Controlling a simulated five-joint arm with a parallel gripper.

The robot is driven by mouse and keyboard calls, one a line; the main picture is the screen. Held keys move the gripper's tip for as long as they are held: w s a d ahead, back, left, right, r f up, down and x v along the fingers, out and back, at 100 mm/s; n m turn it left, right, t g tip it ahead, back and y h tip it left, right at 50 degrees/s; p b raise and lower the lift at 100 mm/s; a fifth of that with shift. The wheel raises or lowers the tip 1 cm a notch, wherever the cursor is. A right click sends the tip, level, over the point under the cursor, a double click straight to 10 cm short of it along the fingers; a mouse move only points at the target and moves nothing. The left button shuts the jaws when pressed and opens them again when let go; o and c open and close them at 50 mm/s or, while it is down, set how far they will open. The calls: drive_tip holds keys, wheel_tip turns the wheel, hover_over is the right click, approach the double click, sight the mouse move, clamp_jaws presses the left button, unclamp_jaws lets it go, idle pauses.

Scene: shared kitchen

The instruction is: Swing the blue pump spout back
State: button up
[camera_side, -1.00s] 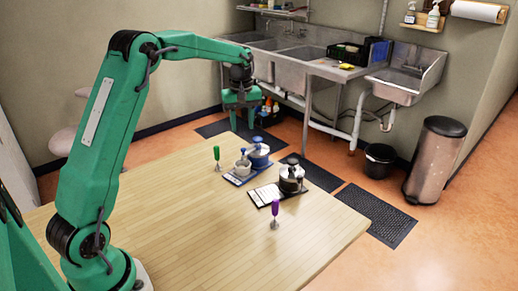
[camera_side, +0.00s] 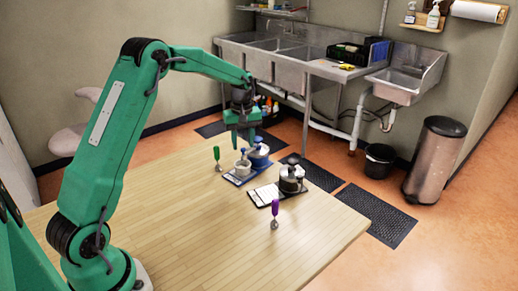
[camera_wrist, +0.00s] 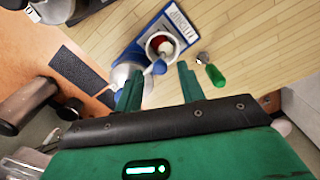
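The blue-lidded pump jar (camera_side: 259,154) stands on the blue tray (camera_side: 233,180) on the wooden table. Its blue spout (camera_wrist: 158,67) shows in the wrist view, reaching over the rim of a pale cup (camera_wrist: 149,44) with something red inside. That cup (camera_side: 242,169) stands beside the jar in the side view. My gripper (camera_side: 244,146) is open and empty, pointing down just above the jar and cup. In the wrist view my gripper (camera_wrist: 158,70) has one finger on each side of the spout, with gaps visible. I cannot tell whether a finger touches the jar.
A second jar with a dark pump (camera_side: 291,178) stands on a dark tray (camera_side: 262,198) to the right. The front of the table (camera_side: 200,240) is clear.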

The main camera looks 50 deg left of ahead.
drive_tip(key=shift+f, duration=0.65)
clamp_jaws()
